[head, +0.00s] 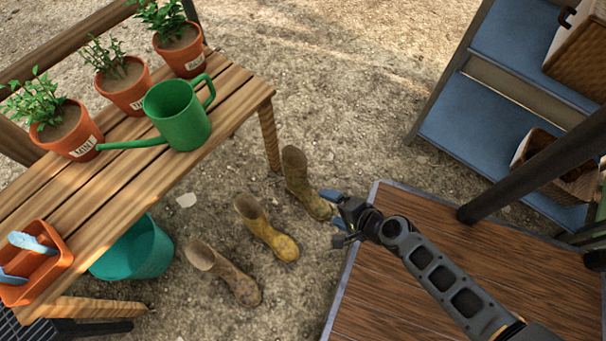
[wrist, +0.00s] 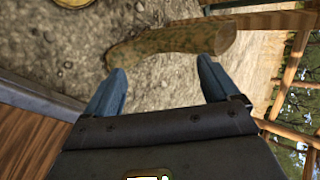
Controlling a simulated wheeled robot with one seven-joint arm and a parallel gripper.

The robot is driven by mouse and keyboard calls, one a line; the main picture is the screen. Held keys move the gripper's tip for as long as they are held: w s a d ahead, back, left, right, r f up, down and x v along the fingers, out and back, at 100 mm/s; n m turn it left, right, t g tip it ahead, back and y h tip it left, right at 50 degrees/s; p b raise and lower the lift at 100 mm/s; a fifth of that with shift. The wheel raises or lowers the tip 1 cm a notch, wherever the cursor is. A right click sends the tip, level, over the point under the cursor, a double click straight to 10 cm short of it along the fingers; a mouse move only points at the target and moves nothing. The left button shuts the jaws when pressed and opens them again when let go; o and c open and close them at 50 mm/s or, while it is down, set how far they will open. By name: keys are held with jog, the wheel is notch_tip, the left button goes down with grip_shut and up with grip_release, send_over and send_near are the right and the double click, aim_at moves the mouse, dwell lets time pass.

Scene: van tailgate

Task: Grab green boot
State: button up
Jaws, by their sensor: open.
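The olive-green boot (head: 300,182) stands on the gravel, the rightmost and farthest of three boots in the head view. It has brown dirt patches. In the wrist view the green boot (wrist: 172,42) lies across the picture just beyond the fingertips, its opening toward the right. My gripper (head: 334,212) is open and empty, close to the right of the boot's foot in the head view. In the wrist view my gripper (wrist: 160,80) shows two blue fingers spread apart, with bare ground between them. I cannot tell whether a finger touches the boot.
A yellow boot (head: 266,228) and a brown boot (head: 225,272) stand to the left. A wooden bench (head: 235,92) holds potted plants and a green watering can (head: 178,115). A teal bucket (head: 137,252) is below it. The wooden tailgate deck (head: 410,305) lies under my arm. Blue shelves (head: 465,140) stand right.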

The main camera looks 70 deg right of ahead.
aim_at(306, 176)
jog(key=w+d+f+m+t, duration=0.1)
jog(key=w+d+f+m, duration=0.1)
jog(key=m, duration=0.3)
jog(key=w+d+f+m+t, duration=0.1)
jog(key=w+d+m, duration=0.1)
jog(key=m, duration=0.3)
jog(key=w+d+f+m+t, duration=0.1)
jog(key=w+d+f+m, duration=0.1)
jog(key=w+m, duration=0.1)
jog(key=shift+d+f+m+h+b, duration=0.2)
jog(key=shift+f+m+h+b, duration=0.15)
jog(key=shift+m, duration=0.55)
jog(key=shift+w+d+m+t, duration=0.15)
jog(key=shift+d+m+t, duration=0.15)
jog(key=shift+d, duration=0.05)
jog(key=b+x, duration=0.1)
jog(key=x, duration=0.1)
jog(key=b+x, duration=0.1)
jog(key=x, duration=0.2)
jog(key=b+x, duration=0.1)
jog(key=x, duration=0.1)
jog(key=shift+w+d, duration=0.2)
jog(key=shift+d, duration=0.2)
jog(key=shift+r, duration=0.1)
grip_shut()
